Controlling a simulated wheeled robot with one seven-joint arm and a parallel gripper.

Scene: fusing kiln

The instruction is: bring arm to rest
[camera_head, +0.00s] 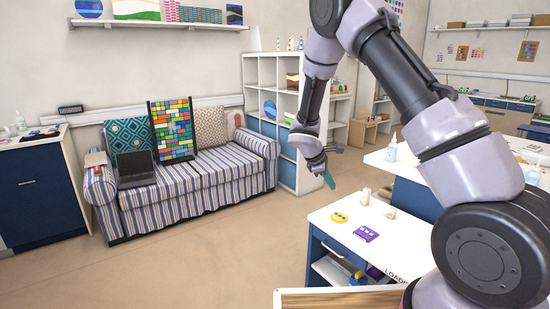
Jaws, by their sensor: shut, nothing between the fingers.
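My arm comes in from the lower right, rises past the top edge and bends back down near the middle of the head camera view. My gripper (328,180) hangs at its lower end, small in the picture, with teal at its tip. It is shut and holds nothing. It is in the air, seen against the floor between the striped sofa and the white-topped table. My upper arm covers part of the right side of the room.
A striped sofa (180,190) with a laptop (135,168) stands left; white cubby shelves (262,70) stand behind. Open floor (190,255) lies in front of the sofa.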

